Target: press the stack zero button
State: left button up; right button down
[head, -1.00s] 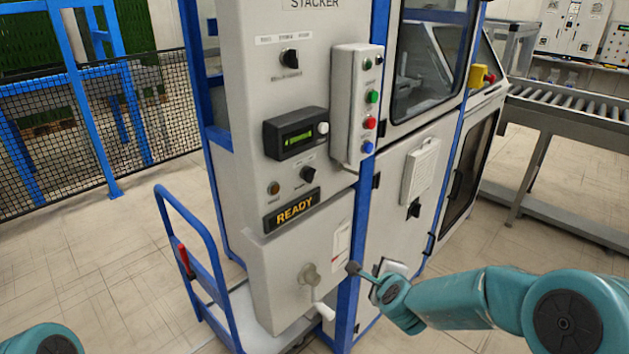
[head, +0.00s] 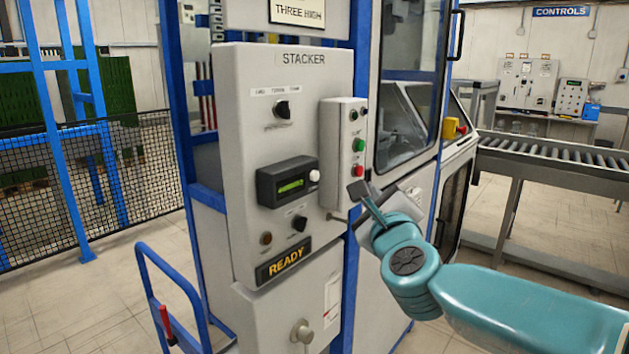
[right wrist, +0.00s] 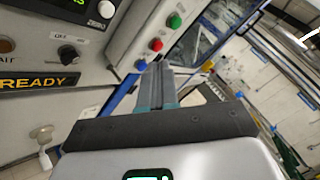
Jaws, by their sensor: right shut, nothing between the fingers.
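The white round button (head: 314,176) sits at the right end of the dark display unit (head: 287,183) on the stacker panel. In the right wrist view the white button (right wrist: 107,9) is at the top edge, with a label reading ZERO beside it. My right gripper (head: 357,190) is shut and empty. In the head view it is right of the white button and slightly lower, in front of the side button box. In the right wrist view its fingertips (right wrist: 158,68) point up toward the box's lower end. My left gripper is out of view.
The side button box (head: 331,150) stands out from the panel with green (head: 358,145) and red (head: 357,170) buttons. A blue button (right wrist: 141,65) shows in the wrist view; my gripper hides it in the head view.

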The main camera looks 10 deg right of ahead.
aim_at(315, 176)
jog(key=w+a+p, duration=0.4)
jog(key=w+a, duration=0.1)
jog(key=w, duration=0.1)
jog(key=shift+w+a, duration=0.2)
jog(key=shift+w, duration=0.2)
dwell(2.2)
jog(key=shift+w+a, duration=0.3)
jog(key=shift+w, duration=0.1)
